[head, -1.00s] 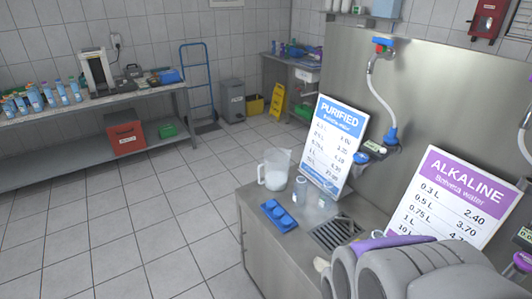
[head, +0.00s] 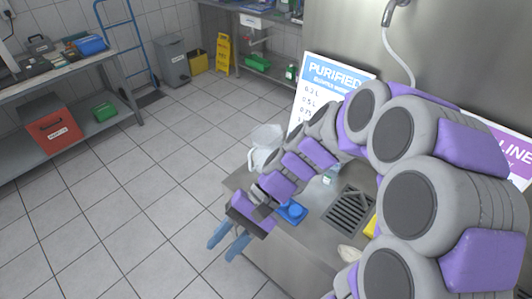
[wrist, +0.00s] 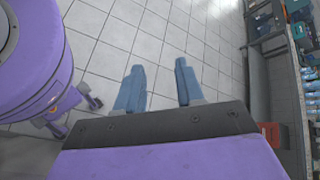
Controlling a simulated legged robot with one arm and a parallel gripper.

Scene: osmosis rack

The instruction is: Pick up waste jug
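A clear jug with whitish contents (head: 264,143), likely the waste jug, stands at the far left corner of the steel counter (head: 315,245) in the head view. My arm hides its lower right part. My gripper (head: 229,243) hangs off the counter's left side, lower in the picture than the jug and apart from it. In the wrist view my gripper (wrist: 158,84) shows two blue fingers spread apart, with only floor tiles between them. The jug is not recognisable in the wrist view.
A blue holder (head: 291,212) and a drain grate (head: 350,209) are on the counter by my arm. The purified-water price board (head: 330,82) stands behind the jug. A side table (head: 75,72) is at the left. The tiled floor (head: 150,190) between is clear.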

